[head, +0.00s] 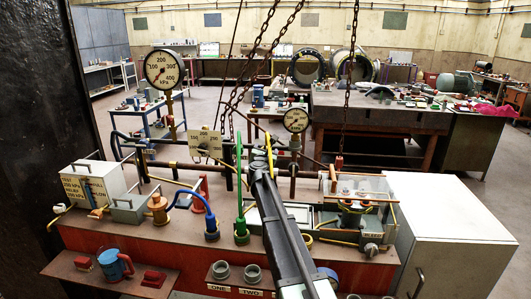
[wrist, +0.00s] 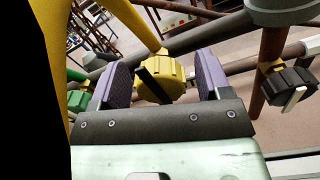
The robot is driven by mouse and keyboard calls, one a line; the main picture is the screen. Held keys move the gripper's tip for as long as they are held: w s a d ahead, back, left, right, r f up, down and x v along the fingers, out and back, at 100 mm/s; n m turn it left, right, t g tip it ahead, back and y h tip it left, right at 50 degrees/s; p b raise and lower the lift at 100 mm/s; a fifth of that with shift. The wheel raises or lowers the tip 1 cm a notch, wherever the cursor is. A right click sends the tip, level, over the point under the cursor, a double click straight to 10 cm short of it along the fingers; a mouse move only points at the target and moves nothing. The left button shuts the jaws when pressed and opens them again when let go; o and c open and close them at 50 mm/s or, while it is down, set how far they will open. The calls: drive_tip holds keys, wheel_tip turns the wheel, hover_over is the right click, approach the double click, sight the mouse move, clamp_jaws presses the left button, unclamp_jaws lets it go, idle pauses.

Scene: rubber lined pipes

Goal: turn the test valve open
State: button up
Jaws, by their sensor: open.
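In the wrist view a yellow round valve knob (wrist: 162,82) with a black bar handle (wrist: 152,84) across its face sits on a pipe. My gripper (wrist: 161,77) is open, with one purple finger pad on each side of the yellow knob; whether the pads touch it I cannot tell. A black valve knob (wrist: 288,88) with a white handle is to the right, and a green knob (wrist: 75,100) to the left. No label shows which one is the test valve. In the head view my gripper (head: 258,160) reaches in to the pipes mid-bench, and the arm hides the knobs there.
A yellow curved bar (wrist: 110,22) passes close on the left of the gripper. In the head view, upright gauges (head: 163,69) and (head: 296,120), hanging chains (head: 348,80) and a green lever (head: 239,185) stand around the arm. A white cabinet (head: 450,225) is at the right.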

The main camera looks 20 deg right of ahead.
drive_tip(key=c, duration=0.9)
drive_tip(key=shift+n, duration=0.3)
drive_tip(key=n, duration=0.3)
drive_tip(key=shift+n, duration=0.4)
drive_tip(key=n, duration=0.4)
drive_tip(key=shift+n, duration=0.3)
drive_tip(key=n, duration=0.4)
drive_tip(key=shift+a, duration=0.1)
drive_tip(key=n, duration=0.4)
drive_tip(key=shift+f+n, duration=0.1)
drive_tip(key=shift+n, duration=0.5)
